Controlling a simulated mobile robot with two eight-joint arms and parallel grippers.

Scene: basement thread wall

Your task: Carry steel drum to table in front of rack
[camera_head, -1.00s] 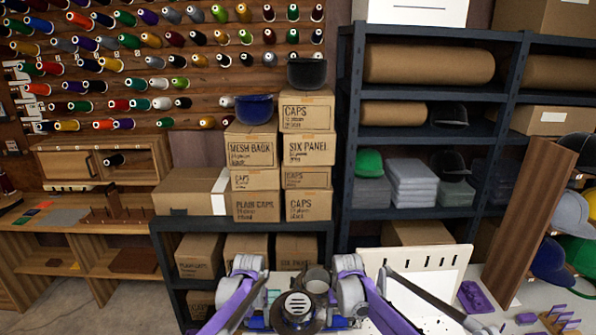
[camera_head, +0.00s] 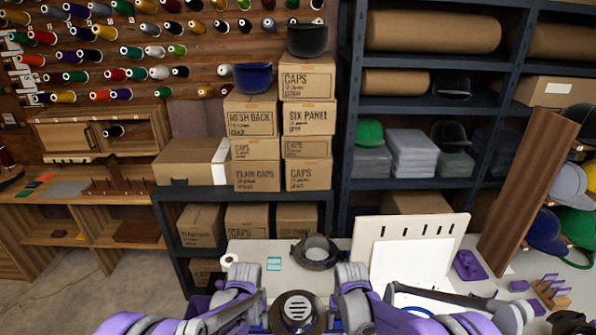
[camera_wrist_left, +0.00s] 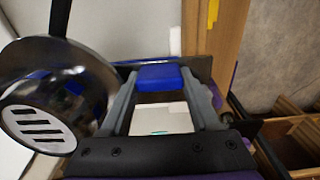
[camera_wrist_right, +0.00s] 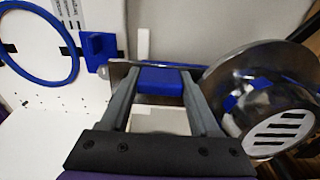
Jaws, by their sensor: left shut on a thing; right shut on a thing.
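The steel drum (camera_head: 297,309) is a shiny rounded metal body with a pale slotted disc, low in the middle of the head view. It also shows at the left of the left wrist view (camera_wrist_left: 60,92) and at the right of the right wrist view (camera_wrist_right: 262,95). My left gripper (camera_wrist_left: 158,85) is shut on a blue grip piece on one side of the drum. My right gripper (camera_wrist_right: 162,88) is shut on a blue piece on the other side. The white table (camera_head: 250,247) stands in front of the dark rack (camera_head: 347,150).
A dark ring (camera_head: 316,252), a white roll (camera_head: 229,261) and a slotted cream board (camera_head: 412,228) are on the table. Purple parts (camera_head: 467,266) and a leaning brown plank (camera_head: 528,190) are at the right. Stacked cap boxes (camera_head: 257,175) stand behind.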

